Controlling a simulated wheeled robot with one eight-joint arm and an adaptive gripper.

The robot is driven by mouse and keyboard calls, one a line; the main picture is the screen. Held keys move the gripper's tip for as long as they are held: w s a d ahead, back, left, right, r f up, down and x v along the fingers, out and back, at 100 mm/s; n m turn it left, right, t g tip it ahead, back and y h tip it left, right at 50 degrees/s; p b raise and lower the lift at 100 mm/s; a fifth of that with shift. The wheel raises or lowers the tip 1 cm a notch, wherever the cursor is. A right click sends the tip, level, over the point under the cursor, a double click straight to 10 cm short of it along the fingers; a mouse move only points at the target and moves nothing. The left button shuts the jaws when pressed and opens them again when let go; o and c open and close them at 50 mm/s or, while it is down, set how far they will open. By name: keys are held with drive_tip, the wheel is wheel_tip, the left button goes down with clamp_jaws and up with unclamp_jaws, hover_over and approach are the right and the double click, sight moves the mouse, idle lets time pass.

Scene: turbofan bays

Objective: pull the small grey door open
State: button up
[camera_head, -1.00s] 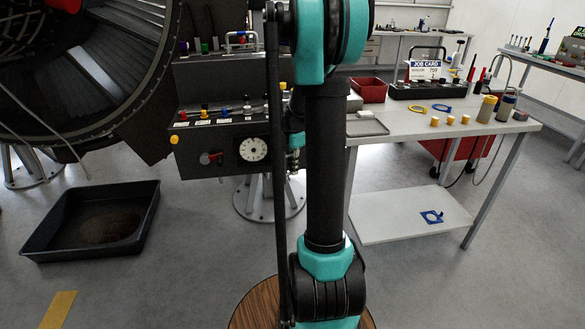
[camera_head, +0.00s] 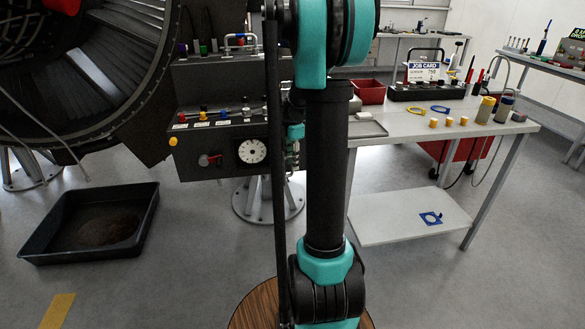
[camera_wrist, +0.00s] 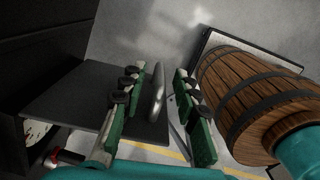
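In the wrist view, a dark grey flat panel (camera_wrist: 85,100), which looks like the small grey door, spreads across the left and middle. A light grey bar handle (camera_wrist: 157,95) stands near its right edge. My gripper (camera_wrist: 160,76) is open, with one green finger on each side of the handle and a visible gap on both sides. In the head view, my arm hides the door and the handle. Part of my gripper (camera_head: 293,148) shows beside the right end of the dark control box (camera_head: 220,165).
The control box carries a white dial (camera_head: 252,151) and a red-knobbed lever (camera_head: 209,160). The engine (camera_head: 75,75) is at left, above a black drip tray (camera_head: 90,222). A workbench (camera_head: 400,128) with tools stands at right. Open floor lies between.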

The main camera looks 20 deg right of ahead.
wheel_tip(320, 180, up, 8)
drive_tip(key=shift+r, duration=0.2)
idle(0.5)
